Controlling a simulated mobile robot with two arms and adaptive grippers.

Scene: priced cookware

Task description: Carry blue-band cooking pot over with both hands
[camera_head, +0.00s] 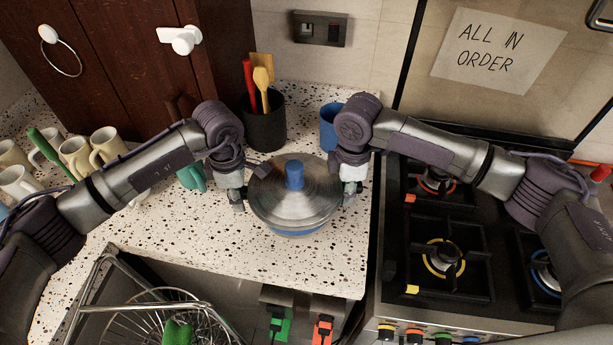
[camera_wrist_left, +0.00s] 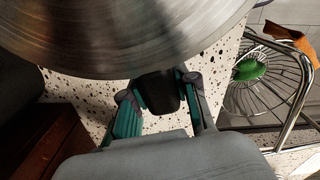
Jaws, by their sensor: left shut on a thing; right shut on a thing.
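The blue-band cooking pot (camera_head: 296,232) is on or just above the speckled counter (camera_head: 215,235) in the head view; I cannot tell which. It has a steel lid (camera_head: 310,195) with a blue knob, and a blue band shows low on its side. My left gripper (camera_head: 237,201) is at the pot's left side, shut on its handle. The left wrist view shows the dark handle (camera_wrist_left: 160,92) between the fingers under the lid's rim. My right gripper (camera_head: 349,195) is at the right side, shut on the other handle, which is mostly hidden.
A stove (camera_head: 440,300) with colour-ringed burners stands to the right. A dark utensil holder (camera_head: 264,130) and a blue mug (camera_head: 328,130) stand behind the pot. Several cream mugs (camera_head: 75,155) are at the left. A wire rack (camera_head: 165,305) is below the counter's front edge.

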